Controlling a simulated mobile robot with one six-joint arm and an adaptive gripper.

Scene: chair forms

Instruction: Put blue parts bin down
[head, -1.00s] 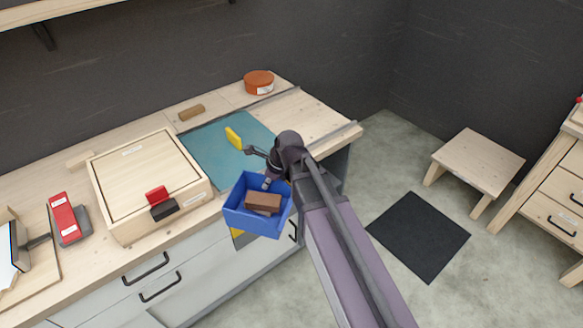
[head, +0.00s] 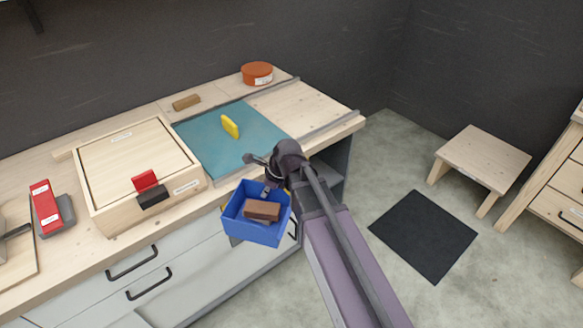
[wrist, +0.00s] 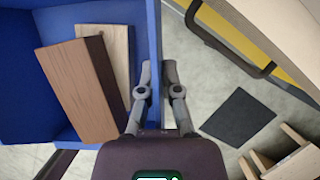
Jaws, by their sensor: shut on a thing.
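The blue parts bin (head: 257,230) hangs from my gripper (head: 267,190) in front of the workbench's front edge, in the air by the head view. Brown wooden blocks (head: 262,210) lie inside it. In the wrist view the bin (wrist: 20,60) fills the left side, with a brown block (wrist: 80,90) and a paler one (wrist: 117,55) in it. My gripper (wrist: 158,72) is shut on the bin's side wall, one finger on each side. The bin's underside is hidden.
The workbench carries a teal mat (head: 220,150) with a yellow piece (head: 230,126), a wooden box (head: 130,160), an orange tin (head: 257,74) and a red-and-grey item (head: 45,207). A black mat (head: 423,235) and stool (head: 482,160) are on the floor.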

